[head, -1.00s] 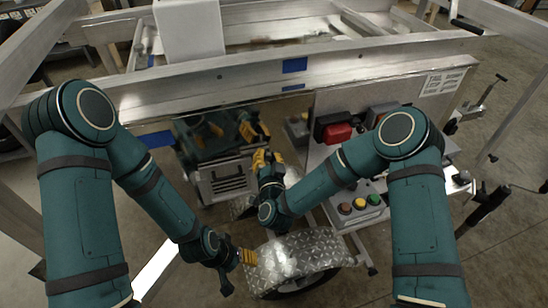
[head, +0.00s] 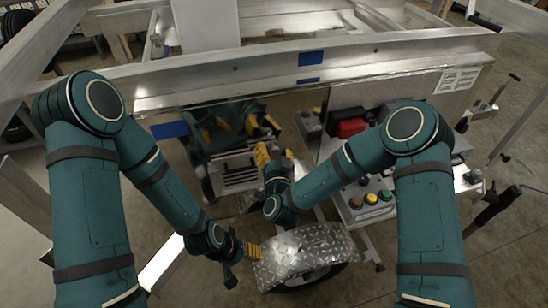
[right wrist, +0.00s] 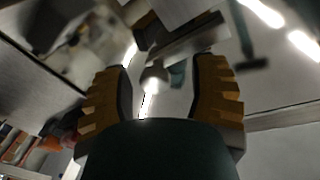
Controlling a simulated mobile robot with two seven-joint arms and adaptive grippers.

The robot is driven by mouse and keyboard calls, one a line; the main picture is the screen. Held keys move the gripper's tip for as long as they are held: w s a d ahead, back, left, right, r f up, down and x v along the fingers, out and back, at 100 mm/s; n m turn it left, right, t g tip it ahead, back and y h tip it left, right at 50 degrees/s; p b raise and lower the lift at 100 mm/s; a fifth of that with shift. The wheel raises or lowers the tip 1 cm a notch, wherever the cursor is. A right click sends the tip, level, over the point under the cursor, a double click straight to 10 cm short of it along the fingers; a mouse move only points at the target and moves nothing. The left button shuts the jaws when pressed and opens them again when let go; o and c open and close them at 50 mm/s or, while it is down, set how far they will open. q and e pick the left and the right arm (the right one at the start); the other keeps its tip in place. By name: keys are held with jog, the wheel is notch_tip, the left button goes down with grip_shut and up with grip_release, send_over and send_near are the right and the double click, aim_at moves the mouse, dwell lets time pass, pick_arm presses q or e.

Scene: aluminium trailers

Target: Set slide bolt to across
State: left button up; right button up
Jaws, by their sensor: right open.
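I cannot make out the slide bolt with certainty in either view. My right gripper (head: 274,156) is in front of the shiny lower panel (head: 290,104) of the trailer, and its yellow fingers hide part of what lies behind. In the right wrist view its two fingers (right wrist: 162,95) stand wide apart with nothing gripped. A small pale rounded piece (right wrist: 155,76) shows between them; whether it is the bolt or a reflection, I cannot tell. My left gripper (head: 240,250) hangs low beside the tread-plate fender, its finger opening unclear.
The tread-plate fender (head: 305,250) is below. A louvred vent (head: 235,172) is to the left. Aluminium rails (head: 230,73) cross above.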

jog(key=s+d, duration=0.1)
jog(key=s, duration=1)
jog(key=shift+s+d, duration=0.25)
jog(key=shift+s, duration=0.15)
jog(key=shift+f, duration=0.1)
jog(key=s+d+f+n+g+y, duration=0.1)
jog(key=d+f+g, duration=0.1)
jog(key=f+g, duration=0.3)
jog(key=s+d+f+n+g+y, duration=0.1)
jog(key=s+d+f+n+g, duration=0.1)
jog(key=f+g, duration=0.3)
jog(key=s+d+f+g, duration=0.6)
jog(key=s+d, duration=0.1)
jog(key=s, duration=0.3)
jog(key=shift+m+h, duration=0.4)
jog(key=shift+w, duration=0.1)
dwell(0.5)
